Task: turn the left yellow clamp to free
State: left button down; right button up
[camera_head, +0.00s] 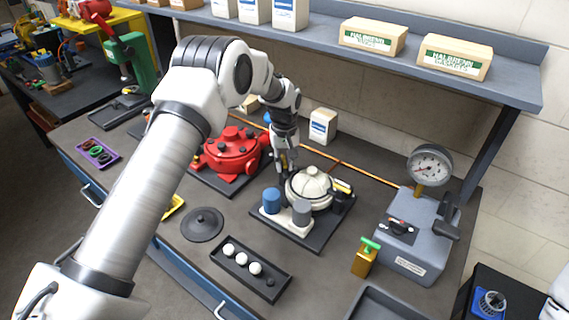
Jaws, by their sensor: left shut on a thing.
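The cream-white round motor housing (312,186) sits on a dark plate (318,238) in the middle of the bench. A yellow clamp (342,188) shows at its right side. My left gripper (284,168) reaches down from above at the housing's left side, with its fingers close together. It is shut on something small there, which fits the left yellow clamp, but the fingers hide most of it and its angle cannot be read. A blue cylinder (271,200) and a grey cylinder (301,212) stand in front of the housing. My right gripper is not in view.
A red motor housing (232,150) stands close on the left. A grey gauge unit (410,235) stands on the right, with a green-handled brass block (364,260) beside it. A black tray (250,272) with white balls lies in front. A shelf (400,62) with boxes overhangs the back.

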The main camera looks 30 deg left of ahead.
aim_at(284, 160)
pick_arm(q)
jog(key=m, duration=0.4)
jog(key=shift+m, duration=0.3)
jog(key=shift+m+b, duration=0.4)
jog(key=shift+m, duration=1.9)
jog(key=c, duration=1.1)
grip_release()
notch_tip(284, 160, up, 12)
jog(key=shift+f, duration=0.1)
